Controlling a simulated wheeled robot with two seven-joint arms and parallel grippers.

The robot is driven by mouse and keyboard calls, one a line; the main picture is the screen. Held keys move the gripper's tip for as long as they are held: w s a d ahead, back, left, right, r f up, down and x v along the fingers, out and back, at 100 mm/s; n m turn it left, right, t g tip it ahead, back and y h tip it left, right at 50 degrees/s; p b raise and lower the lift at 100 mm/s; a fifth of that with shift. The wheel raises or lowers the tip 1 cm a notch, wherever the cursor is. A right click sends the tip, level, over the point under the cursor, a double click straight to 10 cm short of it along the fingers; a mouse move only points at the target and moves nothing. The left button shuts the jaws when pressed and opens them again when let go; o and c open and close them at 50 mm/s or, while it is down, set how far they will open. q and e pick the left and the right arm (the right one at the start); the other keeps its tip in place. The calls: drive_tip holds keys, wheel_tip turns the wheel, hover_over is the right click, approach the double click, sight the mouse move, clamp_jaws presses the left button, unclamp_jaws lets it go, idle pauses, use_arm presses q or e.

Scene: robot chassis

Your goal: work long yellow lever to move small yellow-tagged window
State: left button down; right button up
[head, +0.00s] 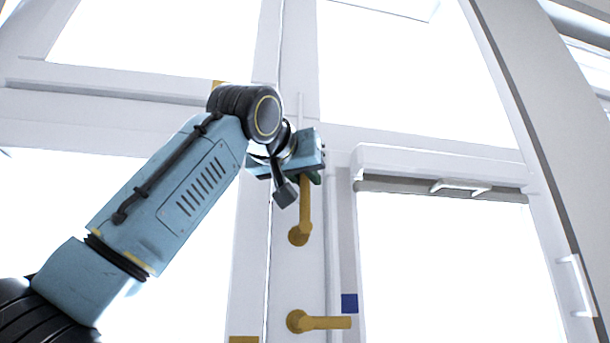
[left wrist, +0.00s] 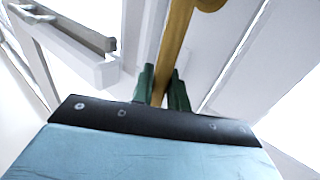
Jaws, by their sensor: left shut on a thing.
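The long yellow lever (head: 305,208) points straight up from its round base on the white frame post. It also shows in the left wrist view (left wrist: 173,45). My left gripper (head: 313,179) is shut on its upper end, with the green fingers (left wrist: 161,88) on either side. A yellow tag (head: 217,84) shows behind my left arm on the upper left frame, and another yellow tag (head: 243,339) is at the bottom edge. The upper left window pane (head: 150,40) looks bright; I cannot tell whether any window is ajar. My right gripper is out of view.
A second yellow lever (head: 322,322) lies horizontal below the first, pointing right. A blue tag (head: 349,303) is just above its end. A white window with a rail and handle (head: 460,188) stands to the right. My left arm covers part of the left window.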

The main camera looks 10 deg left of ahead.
use_arm(q)
drive_tip(key=shift+s+f+b, duration=0.2)
drive_tip(key=shift+f+b, duration=0.1)
drive_tip(key=shift+b, duration=0.3)
drive_tip(key=shift+s+d+f+m+t+h+b, duration=0.2)
drive_tip(key=shift+s+f+m+t+h+b, duration=0.5)
drive_tip(key=shift+b, duration=0.8)
drive_tip(key=shift+s+d+f+m+t+h+b, duration=0.25)
drive_tip(key=shift+s+f+m+t+h+b, duration=0.25)
drive_tip(key=shift+f+m+t+b, duration=0.75)
drive_tip(key=shift+s+d+f+m+t+h+b, duration=0.2)
drive_tip(key=shift+s+f+m+t+h+b, duration=0.3)
drive_tip(key=shift+b, duration=1.3)
drive_tip(key=shift+s+r+m, duration=0.1)
drive_tip(key=shift+r+m, duration=0.1)
drive_tip(key=shift+m, duration=0.05)
drive_tip(key=c, duration=1.4)
unclamp_jaws()
